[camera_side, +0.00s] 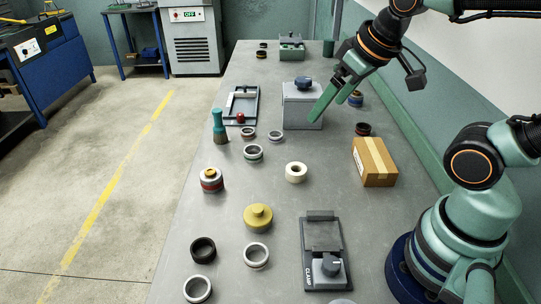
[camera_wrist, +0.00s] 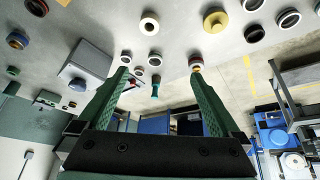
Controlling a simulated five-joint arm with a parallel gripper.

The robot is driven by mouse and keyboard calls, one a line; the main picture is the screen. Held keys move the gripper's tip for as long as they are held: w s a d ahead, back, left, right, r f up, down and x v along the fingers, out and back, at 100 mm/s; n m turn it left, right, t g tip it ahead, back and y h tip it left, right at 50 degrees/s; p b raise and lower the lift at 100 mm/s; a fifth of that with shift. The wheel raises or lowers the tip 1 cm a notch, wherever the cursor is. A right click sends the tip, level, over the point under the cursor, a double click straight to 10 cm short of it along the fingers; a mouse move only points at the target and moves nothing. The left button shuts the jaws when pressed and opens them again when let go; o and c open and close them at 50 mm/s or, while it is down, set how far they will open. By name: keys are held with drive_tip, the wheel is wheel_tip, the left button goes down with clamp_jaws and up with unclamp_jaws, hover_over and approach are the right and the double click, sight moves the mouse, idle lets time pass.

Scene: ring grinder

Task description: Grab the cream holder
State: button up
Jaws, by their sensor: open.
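A cream ring-shaped piece (camera_side: 296,172), thick-walled with a hole in its top, lies on the grey bench; I take it for the cream holder. It also shows at the top of the wrist view (camera_wrist: 149,24). My gripper (camera_side: 329,107) is above the bench by the grey box, behind and above the cream piece and apart from it. Its two green fingers spread wide in the wrist view (camera_wrist: 159,76) with nothing held between them.
A grey box with a blue knob (camera_side: 303,105) stands close to my fingers. A cardboard box (camera_side: 374,162) is right of the cream piece. A yellow knobbed piece (camera_side: 257,217) and a clamp fixture (camera_side: 325,250) are nearer. Several rings lie around; bare bench surrounds the cream piece.

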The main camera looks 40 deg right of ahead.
drive_tip(key=n, duration=0.1)
drive_tip(key=n+g, duration=0.5)
drive_tip(key=n, duration=1.1)
hover_over(296, 169)
wheel_tip(296, 169, down, 12)
drive_tip(key=f, duration=0.1)
wheel_tip(296, 169, down, 5)
drive_tip(key=shift+s+f, duration=0.15)
drive_tip(key=shift+f, duration=0.05)
drive_tip(key=shift+w+d+f, duration=0.1)
drive_tip(key=shift+f, duration=1.35)
drive_tip(key=shift+w+f, duration=0.1)
drive_tip(key=shift+f, duration=1.35)
drive_tip(key=c, duration=1.4)
